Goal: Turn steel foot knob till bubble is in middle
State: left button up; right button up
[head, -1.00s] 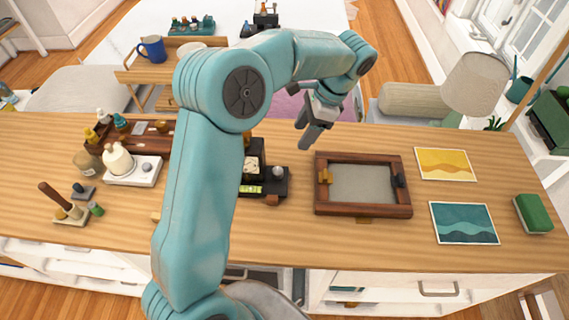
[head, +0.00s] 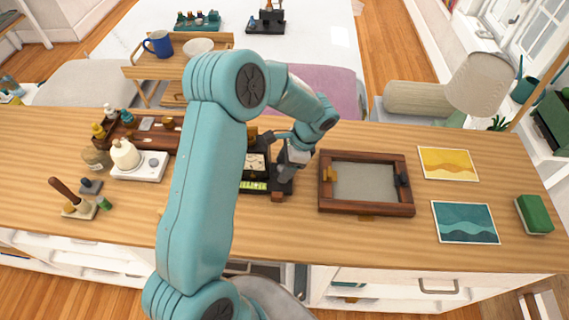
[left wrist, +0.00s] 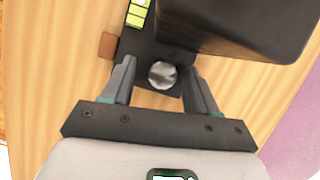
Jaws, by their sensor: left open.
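The steel foot knob (left wrist: 163,75) shows in the left wrist view as a round shiny disc on a black base (left wrist: 140,45). My left gripper (left wrist: 163,88) is open, with one finger on each side of the knob and a gap to it on both sides. The green level vial (left wrist: 137,14) is partly cut off at the top of that view. In the head view the vial (head: 253,186) shows beside my arm, but I cannot make out the bubble's place. My left gripper (head: 284,176) hides the knob there. My right gripper is not in view.
A brown wooden frame (head: 366,208) lies close to the right of my left gripper. A small brown block (left wrist: 107,45) juts from the base's side. A white scale-like device with a kettle (head: 125,156) stands at left. The front counter strip is clear.

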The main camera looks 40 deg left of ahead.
pick_arm(q)
jog(key=shift+a, duration=0.1)
jog(key=shift+w+a+f, duration=0.1)
jog(key=shift+w+f, duration=0.05)
jog(key=c, duration=1)
jog(key=shift+c, duration=0.2)
jog(key=shift+w+a+f+n+h+b, duration=0.1)
jog(key=shift+f+n+h+b, duration=0.15)
jog(key=shift+n+b, duration=0.65)
jog(key=shift+r+n+g+h, duration=0.15)
jog(key=shift+n+g+h, duration=0.15)
jog(key=shift+n, duration=0.3)
jog(key=shift+r, duration=0.15)
jog(key=o, duration=1)
